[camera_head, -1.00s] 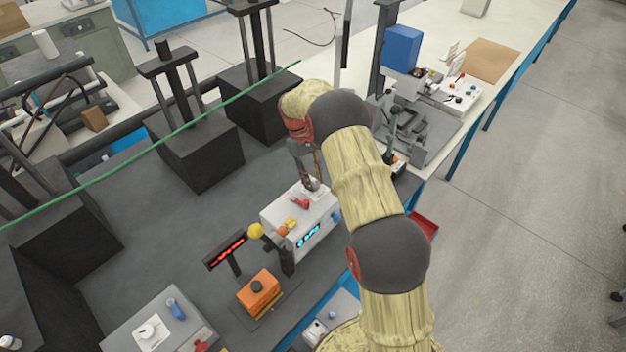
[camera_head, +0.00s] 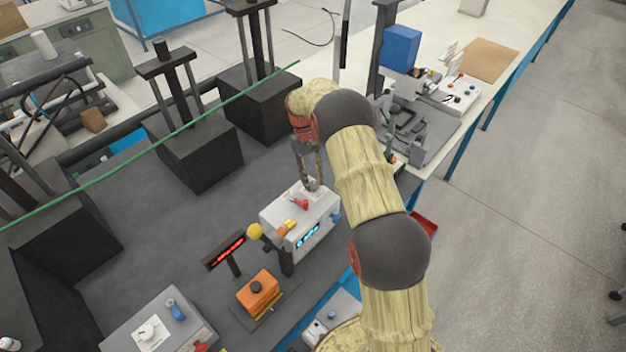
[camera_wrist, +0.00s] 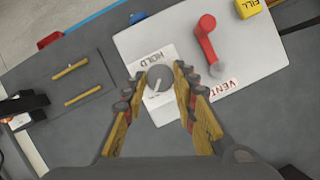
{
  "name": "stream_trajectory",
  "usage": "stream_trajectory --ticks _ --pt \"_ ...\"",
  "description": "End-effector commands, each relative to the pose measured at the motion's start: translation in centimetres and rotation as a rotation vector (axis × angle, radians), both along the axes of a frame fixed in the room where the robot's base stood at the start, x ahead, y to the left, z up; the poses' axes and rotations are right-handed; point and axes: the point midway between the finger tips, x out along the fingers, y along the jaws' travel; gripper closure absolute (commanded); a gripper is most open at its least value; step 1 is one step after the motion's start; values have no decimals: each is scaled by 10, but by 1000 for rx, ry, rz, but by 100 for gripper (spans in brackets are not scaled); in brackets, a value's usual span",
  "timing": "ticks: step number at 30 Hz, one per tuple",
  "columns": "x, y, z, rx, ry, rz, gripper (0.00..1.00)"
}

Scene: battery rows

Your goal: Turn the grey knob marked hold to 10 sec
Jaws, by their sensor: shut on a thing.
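The grey knob (camera_wrist: 159,80) marked HOLD is round with a pale pointer line, on a white label (camera_wrist: 150,58) on top of the white box (camera_wrist: 135,42). In the wrist view my gripper (camera_wrist: 158,78) has one finger on each side of the knob, shut on it. The pointer line slants toward the lower left in that view; the scale marks are too small to read. In the head view my gripper (camera_head: 312,184) reaches down onto the top of the white box (camera_head: 318,237), and the knob is hidden there.
A red lever (camera_wrist: 207,38) marked VENT stands on the same box beside the knob, with a yellow FILL part (camera_wrist: 248,8) beyond. Black press blocks (camera_head: 196,155) stand behind.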

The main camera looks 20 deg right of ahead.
Motion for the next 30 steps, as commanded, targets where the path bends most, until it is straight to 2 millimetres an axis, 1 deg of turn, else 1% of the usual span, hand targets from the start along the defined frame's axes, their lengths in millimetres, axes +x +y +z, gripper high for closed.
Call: stream_trajectory --ticks 1,10,20,23,25,30 --pt "0 0 0 1 0 0 71" --pt "0 0 0 0 0 0 54" --pt "1 0 2 0 -1 0 54" --pt "5 0 10 0 -2 0 54" --pt "9 0 19 -1 -4 0 54" --pt "23 0 51 -1 -4 1 54"
